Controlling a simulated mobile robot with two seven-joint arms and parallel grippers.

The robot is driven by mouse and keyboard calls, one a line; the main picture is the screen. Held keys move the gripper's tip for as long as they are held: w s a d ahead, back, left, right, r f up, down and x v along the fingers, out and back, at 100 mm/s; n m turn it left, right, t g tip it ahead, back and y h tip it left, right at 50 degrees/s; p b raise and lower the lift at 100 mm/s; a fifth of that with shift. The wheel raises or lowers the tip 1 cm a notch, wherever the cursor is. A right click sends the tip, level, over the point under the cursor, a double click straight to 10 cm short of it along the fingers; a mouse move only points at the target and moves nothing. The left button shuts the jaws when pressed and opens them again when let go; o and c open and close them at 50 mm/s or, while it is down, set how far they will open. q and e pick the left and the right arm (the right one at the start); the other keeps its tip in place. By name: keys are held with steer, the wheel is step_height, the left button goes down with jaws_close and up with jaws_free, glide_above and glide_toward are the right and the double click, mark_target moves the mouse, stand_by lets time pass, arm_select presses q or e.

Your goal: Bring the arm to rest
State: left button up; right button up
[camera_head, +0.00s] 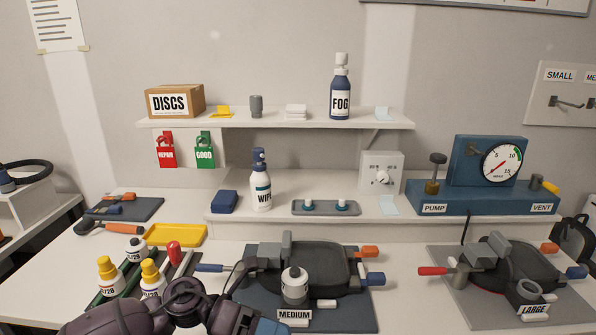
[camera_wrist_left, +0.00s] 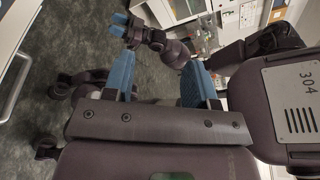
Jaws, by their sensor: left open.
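My left arm (camera_head: 115,318) comes in along the bottom left of the head view, bent at a dark joint in front of the bench. A blue part at its end (camera_head: 272,328) is cut by the bottom edge. In the left wrist view my left gripper (camera_wrist_left: 158,80) has its two blue fingers well apart, with nothing between them. Beyond them is a dark arm end with small blue tips, which looks like my right gripper (camera_wrist_left: 122,27). Whether those tips are apart is too small to tell. My right arm does not show in the head view.
The LARGE fixture (camera_head: 505,265) is at right. Grey floor (camera_wrist_left: 60,60) lies below the left gripper.

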arm_select(q)
steer(key=a+f+n+t+y, duration=0.4)
steer(key=a+f+n+t, duration=0.25)
steer(key=n+t, duration=0.75)
steer(key=a+f+n+t+y, duration=0.5)
steer(key=a+n+t, duration=0.25)
steer(key=n, duration=1.25)
steer(key=s+a+f+n+g+y, duration=0.6)
steer(key=s+a+f+n, duration=0.4)
steer(key=s+f, duration=0.3)
steer(key=shift+n+y, duration=0.5)
steer(key=shift+n, duration=0.1)
arm_select(e)
steer(key=shift+s+f, duration=0.1)
steer(key=shift+s, duration=0.1)
arm_select(q)
steer(key=shift+f, duration=0.1)
arm_select(e)
steer(key=shift+w, duration=0.2)
steer(key=shift+w+r, duration=0.35)
steer(key=shift+r, duration=0.05)
